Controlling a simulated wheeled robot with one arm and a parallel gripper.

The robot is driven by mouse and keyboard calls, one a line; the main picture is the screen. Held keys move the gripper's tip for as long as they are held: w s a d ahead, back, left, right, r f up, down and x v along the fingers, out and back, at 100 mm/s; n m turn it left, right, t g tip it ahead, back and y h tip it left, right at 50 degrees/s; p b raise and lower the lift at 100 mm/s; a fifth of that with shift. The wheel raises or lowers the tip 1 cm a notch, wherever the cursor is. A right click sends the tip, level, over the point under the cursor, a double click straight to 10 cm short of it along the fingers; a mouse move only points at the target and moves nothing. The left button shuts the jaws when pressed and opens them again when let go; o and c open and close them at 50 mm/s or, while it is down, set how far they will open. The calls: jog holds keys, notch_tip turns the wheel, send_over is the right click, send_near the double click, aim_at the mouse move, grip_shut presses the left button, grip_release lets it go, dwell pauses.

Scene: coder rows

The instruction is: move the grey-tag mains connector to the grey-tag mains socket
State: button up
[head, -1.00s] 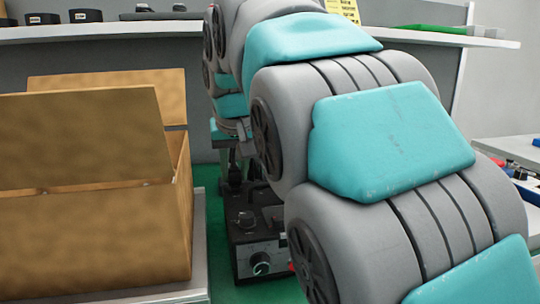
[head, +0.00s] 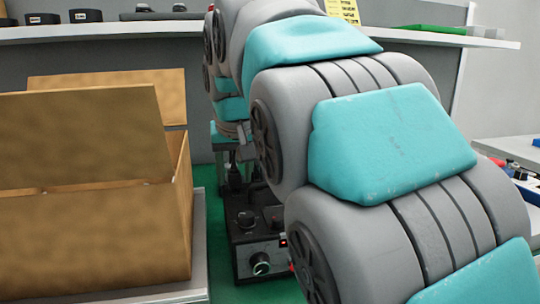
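My gripper (head: 233,166) points down at the back of a black box with knobs (head: 258,262), left of my own arm links. Its fingers look spread apart, one on each side of a dark upright piece. That dark piece (head: 235,180), perhaps the mains connector, stands at the rear of the box, below and between the fingers. I cannot make out a grey tag. I cannot tell the mains socket apart, as my arm covers much of the area behind and right of the box.
An open cardboard box (head: 90,235) with raised flaps stands close on the left. A green mat (head: 205,185) lies under the black box. A shelf (head: 130,30) with small dark devices runs along the back. Another bench (head: 505,150) with small parts is at right.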

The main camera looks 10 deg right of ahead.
jog(key=shift+o, duration=0.9)
jog(key=shift+r, duration=0.1)
